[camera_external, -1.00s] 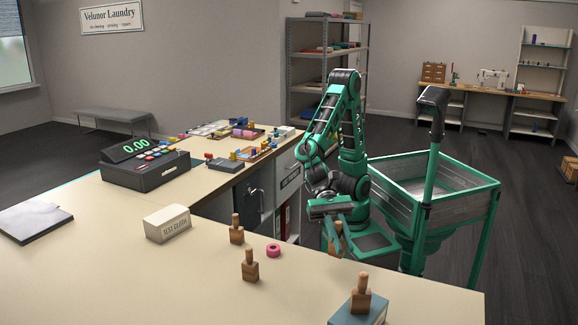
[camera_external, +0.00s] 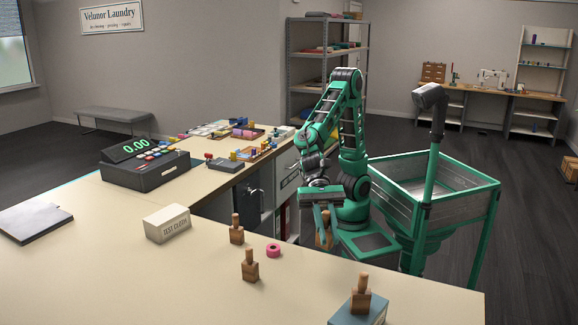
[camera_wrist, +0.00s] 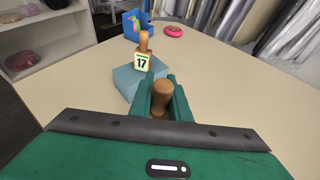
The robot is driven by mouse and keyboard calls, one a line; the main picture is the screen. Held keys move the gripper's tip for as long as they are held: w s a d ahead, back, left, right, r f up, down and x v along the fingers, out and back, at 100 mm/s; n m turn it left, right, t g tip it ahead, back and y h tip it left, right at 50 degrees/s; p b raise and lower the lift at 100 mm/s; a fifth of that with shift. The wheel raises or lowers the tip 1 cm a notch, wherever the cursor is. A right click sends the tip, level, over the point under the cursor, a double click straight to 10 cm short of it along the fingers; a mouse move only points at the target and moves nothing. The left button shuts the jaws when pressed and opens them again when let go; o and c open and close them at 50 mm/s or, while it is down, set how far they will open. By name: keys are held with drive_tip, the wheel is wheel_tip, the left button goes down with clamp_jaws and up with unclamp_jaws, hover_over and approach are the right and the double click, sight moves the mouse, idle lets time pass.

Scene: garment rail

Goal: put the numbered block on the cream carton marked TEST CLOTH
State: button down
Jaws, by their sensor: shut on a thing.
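The cream carton marked TEST CLOTH (camera_external: 167,224) lies on the counter at left of centre in the external view, its top bare. My gripper (camera_external: 325,230) is shut on a wooden block with a round knob handle; the held block (camera_external: 323,241) is beside the counter's far edge, well to the right of the carton. In the wrist view its knob (camera_wrist: 162,98) shows between my fingers; any number on it is hidden. Another wooden-handled block (camera_wrist: 143,54), marked 17, stands on a blue-grey carton (camera_wrist: 126,80), also at the front right in the external view (camera_external: 345,311).
A till (camera_external: 146,168) stands behind the carton, and a grey pad (camera_external: 35,222) lies at left. Counter beside the carton is clear.

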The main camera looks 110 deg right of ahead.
drive_tip(key=w+d+r+m+t, duration=0.1)
drive_tip(key=w+d, duration=0.2)
drive_tip(key=w, duration=0.3)
drive_tip(key=w+d+r+m+t+h, duration=0.1)
drive_tip(key=w+d, duration=0.2)
drive_tip(key=w, duration=0.3)
drive_tip(key=w+d+r+t, duration=0.1)
drive_tip(key=w+d, duration=0.2)
drive_tip(key=w, duration=0.3)
drive_tip(key=w+d+r+m+t+h, duration=0.1)
drive_tip(key=w+d+r+m+t, duration=0.15)
drive_tip(key=w+d, duration=1.15)
drive_tip(key=m+t+h, duration=0.1)
drive_tip(key=m, duration=0.1)
hover_over(159, 219)
wheel_tip(159, 219, down, 6)
drive_tip(key=shift+d+f, duration=0.15)
drive_tip(key=shift+f, duration=0.85)
drive_tip(key=shift+d+f, duration=0.1)
drive_tip(key=shift+f, duration=0.9)
drive_tip(key=c, duration=1.7)
unclamp_jaws()
drive_tip(key=shift+f, duration=0.1)
drive_tip(key=shift+o, duration=0.2)
